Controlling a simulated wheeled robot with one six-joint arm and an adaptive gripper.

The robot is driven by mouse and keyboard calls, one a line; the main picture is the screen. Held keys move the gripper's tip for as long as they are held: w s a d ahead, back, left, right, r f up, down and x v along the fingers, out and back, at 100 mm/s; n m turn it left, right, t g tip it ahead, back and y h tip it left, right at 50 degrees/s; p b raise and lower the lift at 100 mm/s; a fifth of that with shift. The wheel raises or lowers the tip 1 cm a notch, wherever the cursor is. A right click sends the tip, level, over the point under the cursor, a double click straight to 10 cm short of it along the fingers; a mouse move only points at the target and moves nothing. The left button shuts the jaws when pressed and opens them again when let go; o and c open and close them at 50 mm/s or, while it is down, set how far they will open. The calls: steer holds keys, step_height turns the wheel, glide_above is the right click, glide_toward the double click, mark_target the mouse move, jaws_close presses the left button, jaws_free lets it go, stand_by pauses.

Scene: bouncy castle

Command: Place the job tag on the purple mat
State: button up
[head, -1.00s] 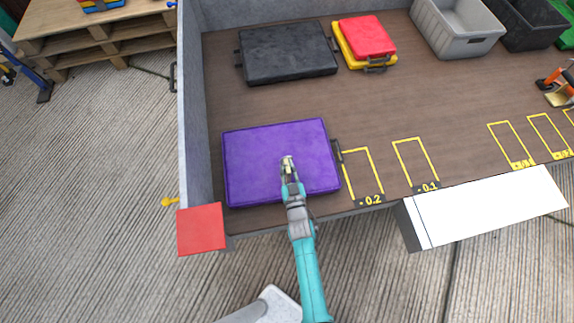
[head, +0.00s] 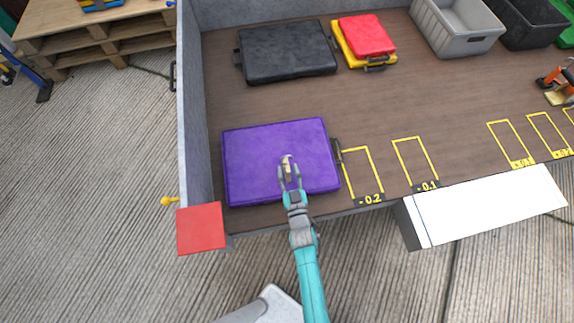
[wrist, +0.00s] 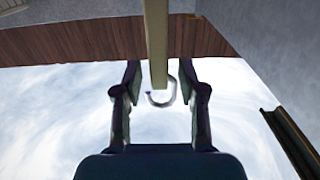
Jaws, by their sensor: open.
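The purple mat (head: 250,165) lies flat at the near left of the brown deck. The job tag (head: 287,166), a small tan strip, is over the middle of the mat and appears to rest on it. My gripper (head: 290,177) is open at the tag's near end, its two fingers apart on either side. In the wrist view the tag (wrist: 157,40) runs away from between the open fingers (wrist: 159,72), with a gap on each side. A pale metal ring (wrist: 163,98) shows at its near end. The surface below it is washed out by glare.
A black case (head: 287,52) and stacked red (head: 367,36) and yellow pads lie farther back. A grey bin (head: 458,28) stands at the back right. A grey wall (head: 196,110) bounds the deck's left side. Yellow outlines (head: 362,170) mark clear deck to the right.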

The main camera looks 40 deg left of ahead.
steer(key=v, duration=0.9)
steer(key=shift+d, duration=0.15)
steer(key=s+d+r+m+t+h, duration=0.1)
steer(key=s+d+r+m+h, duration=0.15)
steer(key=d, duration=0.55)
steer(key=s+d+r+m+t+h, duration=0.15)
steer(key=s+d, duration=0.25)
steer(key=d, duration=0.4)
steer(key=s+d+r+m+t+h, duration=0.1)
steer(key=s+d+r+h, duration=0.2)
steer(key=d, duration=0.5)
steer(key=s+d+r+m+h, duration=0.2)
steer(key=s+d+r, duration=0.3)
steer(key=r, duration=0.4)
steer(key=s+d+r+m+h, duration=0.2)
steer(key=s+d+r+h, duration=0.2)
steer(key=s+d+r, duration=0.2)
step_height(320, 180, up, 3)
steer(key=shift+s+d+m+h, duration=0.3)
steer(key=shift+s+m, duration=0.1)
steer(key=shift+s, duration=0.8)
steer(key=shift+g, duration=0.25)
